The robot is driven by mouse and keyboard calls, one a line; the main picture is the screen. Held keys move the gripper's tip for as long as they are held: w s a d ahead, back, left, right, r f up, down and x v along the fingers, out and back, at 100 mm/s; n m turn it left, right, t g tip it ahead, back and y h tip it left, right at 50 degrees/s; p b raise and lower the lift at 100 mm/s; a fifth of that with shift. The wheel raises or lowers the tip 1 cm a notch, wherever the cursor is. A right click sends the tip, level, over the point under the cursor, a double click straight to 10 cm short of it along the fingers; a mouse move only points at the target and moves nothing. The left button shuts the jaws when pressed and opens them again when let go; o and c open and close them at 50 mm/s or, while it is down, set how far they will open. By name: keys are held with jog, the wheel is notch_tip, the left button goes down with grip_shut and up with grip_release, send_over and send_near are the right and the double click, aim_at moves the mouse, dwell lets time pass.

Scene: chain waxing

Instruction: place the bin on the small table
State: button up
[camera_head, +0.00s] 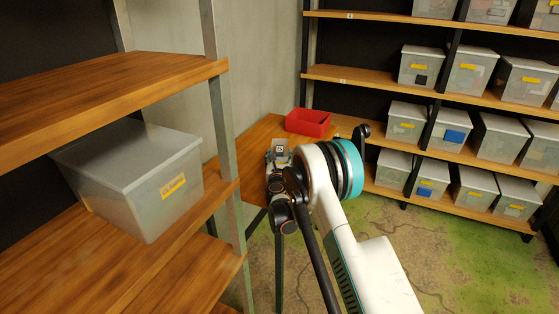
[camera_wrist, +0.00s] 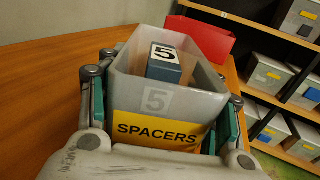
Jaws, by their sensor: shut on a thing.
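A small translucent grey bin (camera_wrist: 152,101) with a yellow SPACERS label and the number 5 is between the fingers of my gripper (camera_wrist: 165,85) in the wrist view. My gripper is shut on its sides. Inside the bin is a blue box (camera_wrist: 166,68) marked 5. In the head view my gripper (camera_head: 277,180) and the bin (camera_head: 280,146) are over the small wooden table (camera_head: 248,143). The table top also shows in the wrist view (camera_wrist: 42,95). I cannot tell whether the bin's base touches the table. Its underside is hidden.
A red open bin (camera_head: 308,122) stands on the table just beyond my gripper. A wooden shelf (camera_head: 110,85) with a large lidded box (camera_head: 140,175) is close on the left. A shelf rack (camera_head: 370,82) with several lidded boxes stands on the right. The table's left part is clear.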

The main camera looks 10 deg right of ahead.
jog(key=shift+r, duration=0.1)
jog(key=o, duration=1.1)
